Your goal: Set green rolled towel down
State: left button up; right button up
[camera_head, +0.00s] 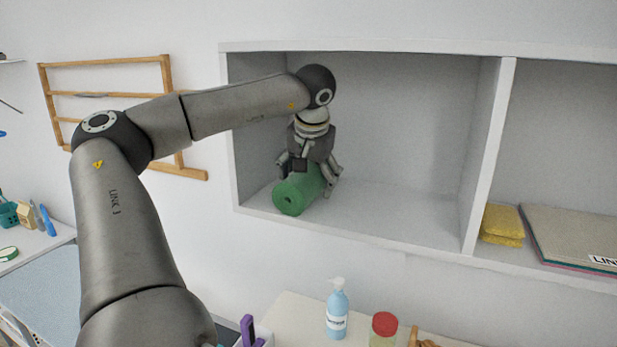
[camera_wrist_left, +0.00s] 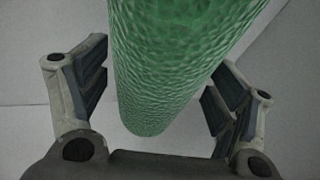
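The green rolled towel (camera_head: 300,191) lies on its side on the floor of the left shelf compartment, near its left wall, with one end facing the front edge. My left gripper (camera_head: 309,176) is above it, pointing down, with its fingers on both sides of the roll. In the left wrist view the towel (camera_wrist_left: 170,70) runs between the two spread fingers (camera_wrist_left: 155,100). Thin gaps show between the finger pads and the towel, so the gripper looks open around it. My right gripper is not in view.
The shelf (camera_head: 400,229) has free floor right of the towel. A divider (camera_head: 487,160) separates the right compartment, which holds yellow sponges (camera_head: 502,225) and flat boards (camera_head: 572,235). Below stand a blue pump bottle (camera_head: 337,310) and a red-lidded jar (camera_head: 384,330). A wooden rack (camera_head: 110,62) hangs at left.

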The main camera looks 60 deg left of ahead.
aim_at(310, 175)
pick_arm(q)
jog(key=shift+s+d+r, duration=0.1)
jog(key=shift+d+r, duration=0.05)
jog(key=shift+d, duration=0.15)
jog(key=shift+a+r, duration=0.1)
jog(key=shift+r, duration=0.1)
jog(key=d+b, duration=0.1)
jog(key=s+d+b, duration=0.1)
jog(key=b, duration=0.1)
jog(key=shift+s+d+r, duration=0.1)
jog(key=shift+d, duration=0.25)
jog(key=s+d+b, duration=0.1)
jog(key=d, duration=0.1)
jog(key=s+d+b, duration=0.1)
jog(key=d, duration=0.2)
jog(key=s+d+b, duration=0.1)
jog(key=d, duration=0.1)
jog(key=shift+s+d+r, duration=0.25)
jog(key=shift+d+r, duration=0.05)
jog(key=shift+d, duration=0.1)
jog(key=shift+s+d, duration=0.2)
jog(key=shift+d, duration=0.25)
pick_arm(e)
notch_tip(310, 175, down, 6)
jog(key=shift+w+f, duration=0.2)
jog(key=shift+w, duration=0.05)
pick_arm(q)
jog(key=shift+r, duration=0.1)
